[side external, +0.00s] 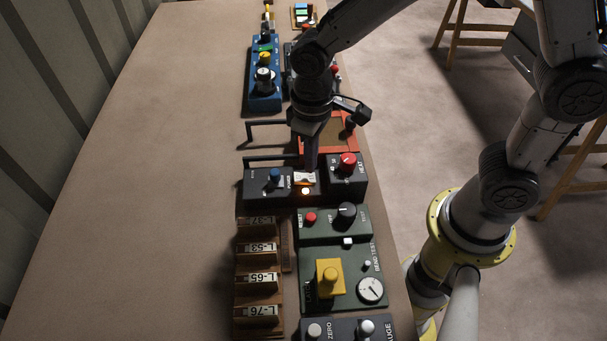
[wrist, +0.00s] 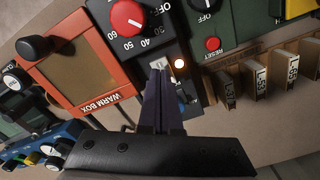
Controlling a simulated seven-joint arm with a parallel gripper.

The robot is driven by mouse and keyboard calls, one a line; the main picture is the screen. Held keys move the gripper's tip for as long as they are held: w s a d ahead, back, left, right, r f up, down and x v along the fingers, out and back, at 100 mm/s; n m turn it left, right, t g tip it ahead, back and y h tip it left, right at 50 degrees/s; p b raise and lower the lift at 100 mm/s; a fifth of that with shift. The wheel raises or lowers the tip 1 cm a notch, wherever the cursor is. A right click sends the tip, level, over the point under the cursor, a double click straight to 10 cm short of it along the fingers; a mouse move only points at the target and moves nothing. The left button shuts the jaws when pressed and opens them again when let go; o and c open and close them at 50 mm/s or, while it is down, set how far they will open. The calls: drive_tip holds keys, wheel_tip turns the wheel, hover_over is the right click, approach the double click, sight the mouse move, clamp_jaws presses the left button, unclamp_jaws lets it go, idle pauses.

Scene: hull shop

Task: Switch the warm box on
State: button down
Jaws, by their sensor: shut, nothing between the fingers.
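The warm box (wrist: 82,68) is an orange-red case with a brown window and a label. In the side external view, it (side external: 328,131) is partly hidden behind my arm. Next to it is a dark control panel with a red dial (side external: 348,162), which also shows in the wrist view (wrist: 127,17). A small white rocker switch (side external: 304,178) sits on this panel, with a glowing lamp (side external: 305,191) beside it. My gripper (side external: 311,168) is shut and empty, pointing down. Its fingertips (wrist: 159,70) are right at the switch (wrist: 158,62) and partly cover it; contact is unclear.
A blue knob (side external: 275,175) stands left of the switch. A green panel (side external: 322,226) with a red reset button (side external: 310,217) lies nearer the camera. Wooden labelled blocks (side external: 258,282) are at the front left. Blue controls (side external: 264,75) stand farther back. The table's left side is clear.

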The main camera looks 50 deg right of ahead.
sight(311, 176)
wheel_tip(311, 176, up, 5)
drive_tip(key=shift+f, duration=0.15)
idle(0.4)
drive_tip(key=shift+d, duration=0.1)
drive_tip(key=d+r+m+t, duration=0.1)
drive_tip(key=d+r+t, duration=0.1)
drive_tip(key=d+r, duration=0.3)
drive_tip(key=s+d+r+m+t, duration=0.1)
drive_tip(key=s+d+r, duration=0.1)
drive_tip(key=s, duration=0.5)
drive_tip(key=s+d+r+m+t, duration=0.1)
drive_tip(key=s+d+r+t, duration=0.1)
drive_tip(key=s+d, duration=0.3)
drive_tip(key=shift+s+d+r+t, duration=0.25)
drive_tip(key=shift+s+r, duration=0.2)
drive_tip(key=shift+s, duration=0.55)
